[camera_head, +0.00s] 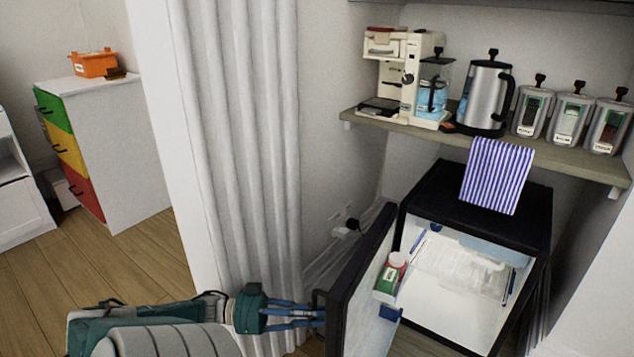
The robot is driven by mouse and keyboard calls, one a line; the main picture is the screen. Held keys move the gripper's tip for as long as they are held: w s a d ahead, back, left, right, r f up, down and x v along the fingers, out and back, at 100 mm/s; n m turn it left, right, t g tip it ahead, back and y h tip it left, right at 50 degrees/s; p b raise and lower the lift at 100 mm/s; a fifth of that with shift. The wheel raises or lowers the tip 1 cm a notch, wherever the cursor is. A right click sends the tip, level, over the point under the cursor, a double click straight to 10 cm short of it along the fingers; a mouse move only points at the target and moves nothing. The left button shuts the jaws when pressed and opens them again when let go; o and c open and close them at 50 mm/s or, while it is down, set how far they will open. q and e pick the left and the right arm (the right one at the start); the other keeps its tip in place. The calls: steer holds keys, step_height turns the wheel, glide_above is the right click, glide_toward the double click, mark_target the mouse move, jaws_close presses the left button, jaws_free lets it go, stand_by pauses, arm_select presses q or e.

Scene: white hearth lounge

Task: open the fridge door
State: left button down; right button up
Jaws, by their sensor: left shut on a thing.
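The small black fridge (532,212) stands under the shelf on the right, and its white inside shows. Its door (360,264) stands open, swung out to the left, with the inner face toward the fridge interior. A dark handle (317,297) is on the outer face of the door. My left gripper (312,314) comes in from the left at the bottom and is shut on this handle. The exact finger contact is partly hidden at the door edge. My right gripper is not in view.
A red-and-green container (391,276) sits in the door's inner rack. A striped towel (496,176) hangs from the shelf (600,168), which holds a coffee machine (400,75), a kettle (486,95) and several canisters. A white curtain (245,150) stands behind my gripper. Wooden floor is free at left.

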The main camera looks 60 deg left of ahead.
arm_select(q)
steer(key=c, duration=1.7)
jaws_free()
